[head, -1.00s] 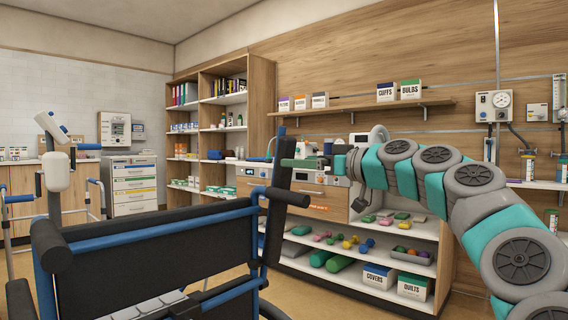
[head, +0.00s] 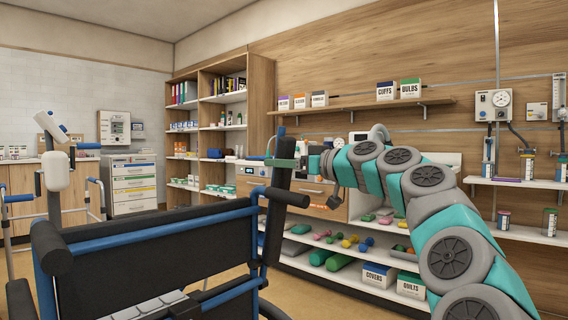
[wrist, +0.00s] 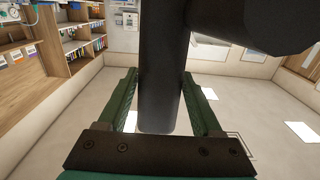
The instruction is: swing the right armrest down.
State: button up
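The wheelchair (head: 150,235), blue-framed with dark padding, is seen from behind in the head view. Its right armrest (head: 272,222) is a dark padded bar that stands nearly upright. My gripper (head: 283,162) is at the upper part of this armrest, reaching in from the right. In the wrist view the dark armrest bar (wrist: 162,85) passes between the two green fingers (wrist: 161,90). The fingers look open around it, with a gap showing near their base. Contact at the tips is hard to tell.
A black push handle (head: 287,196) sticks out just below my gripper. Behind stand an open shelf unit (head: 410,225) with boxes and coloured rolls, and a tall bookcase (head: 260,95). A drawer cart (head: 132,185) is at the left. Some floor is clear between chair and shelves.

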grip_shut()
dwell(0.3)
dwell(0.3)
